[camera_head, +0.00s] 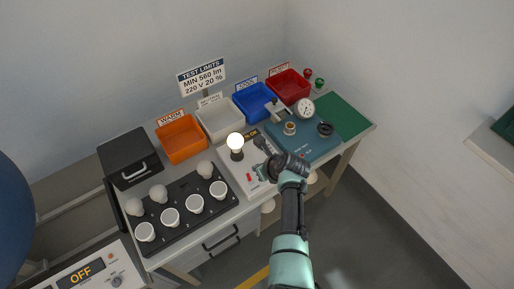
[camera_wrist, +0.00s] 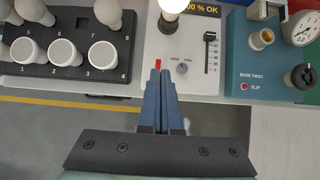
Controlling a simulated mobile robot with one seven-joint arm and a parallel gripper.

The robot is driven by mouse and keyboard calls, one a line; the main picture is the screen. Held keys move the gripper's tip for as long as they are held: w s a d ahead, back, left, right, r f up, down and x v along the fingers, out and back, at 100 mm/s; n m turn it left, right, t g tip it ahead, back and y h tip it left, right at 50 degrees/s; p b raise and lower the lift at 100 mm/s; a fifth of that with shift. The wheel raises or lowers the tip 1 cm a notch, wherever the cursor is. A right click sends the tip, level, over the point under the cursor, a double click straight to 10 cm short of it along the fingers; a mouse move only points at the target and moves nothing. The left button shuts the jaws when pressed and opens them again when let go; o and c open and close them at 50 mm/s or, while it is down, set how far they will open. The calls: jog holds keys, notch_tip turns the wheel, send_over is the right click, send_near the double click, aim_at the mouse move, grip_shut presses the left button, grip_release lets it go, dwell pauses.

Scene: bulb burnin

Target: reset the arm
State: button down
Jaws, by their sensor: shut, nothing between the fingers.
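My gripper (camera_head: 260,141) is at the end of my arm, above the front of the bench. In the wrist view its two blue fingers (camera_wrist: 163,97) are together with nothing between them. The fingertips appear over the white test panel (camera_wrist: 152,46), near a small red switch; whether they touch it I cannot tell. A lit bulb (camera_head: 235,141) stands upright in the dark socket of that panel, left of my gripper. The bulb also shows at the top of the wrist view (camera_wrist: 172,5).
A black tray (camera_head: 176,215) with several bulbs and white cups is at left. Orange (camera_head: 181,139), white (camera_head: 220,119), blue (camera_head: 254,102) and red (camera_head: 289,86) bins line the back. A teal twist tester (camera_wrist: 254,78) and a green mat (camera_head: 342,114) are at right.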

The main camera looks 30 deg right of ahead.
dwell(0.4)
